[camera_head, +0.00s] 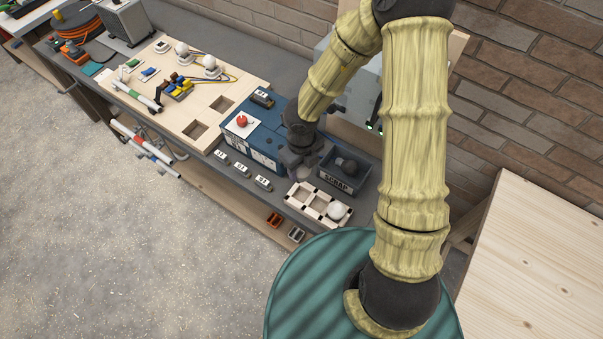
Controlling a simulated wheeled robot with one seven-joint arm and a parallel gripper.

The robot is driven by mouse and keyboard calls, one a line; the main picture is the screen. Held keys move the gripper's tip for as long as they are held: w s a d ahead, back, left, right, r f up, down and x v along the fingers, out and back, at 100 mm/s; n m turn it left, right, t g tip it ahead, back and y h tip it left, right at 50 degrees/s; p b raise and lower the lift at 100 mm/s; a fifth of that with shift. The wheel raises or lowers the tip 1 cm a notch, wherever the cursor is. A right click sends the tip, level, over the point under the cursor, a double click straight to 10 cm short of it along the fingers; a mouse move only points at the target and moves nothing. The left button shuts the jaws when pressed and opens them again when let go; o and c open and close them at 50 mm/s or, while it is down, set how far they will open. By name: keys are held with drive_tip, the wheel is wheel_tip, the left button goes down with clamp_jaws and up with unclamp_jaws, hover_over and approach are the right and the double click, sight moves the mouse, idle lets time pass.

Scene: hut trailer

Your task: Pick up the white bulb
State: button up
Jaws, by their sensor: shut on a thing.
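My gripper (301,168) points down between the blue box and the scrap bin, above the back left of a white tray with square pockets (303,209). It is shut on a small, pale greyish thing (303,173), mostly hidden by the fingers; I cannot tell for sure whether it is a bulb. A white bulb (337,210) sits in the right pocket of the tray, apart from my gripper. Two more white bulbs, one at the back (181,48) and one nearer (210,61), stand in holders on the wooden board (228,88).
A dark bin marked SCRAP (338,183) holds a dark round bulb (348,167). A blue box (250,146) with a red button (241,120) stands left of my gripper. Small labelled blocks (242,170) line the bench's front edge. The brick wall is behind.

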wheel_tip(320, 180, up, 6)
drive_tip(key=shift+f+p, duration=0.2)
drive_tip(key=shift+p, duration=0.25)
idle(0.3)
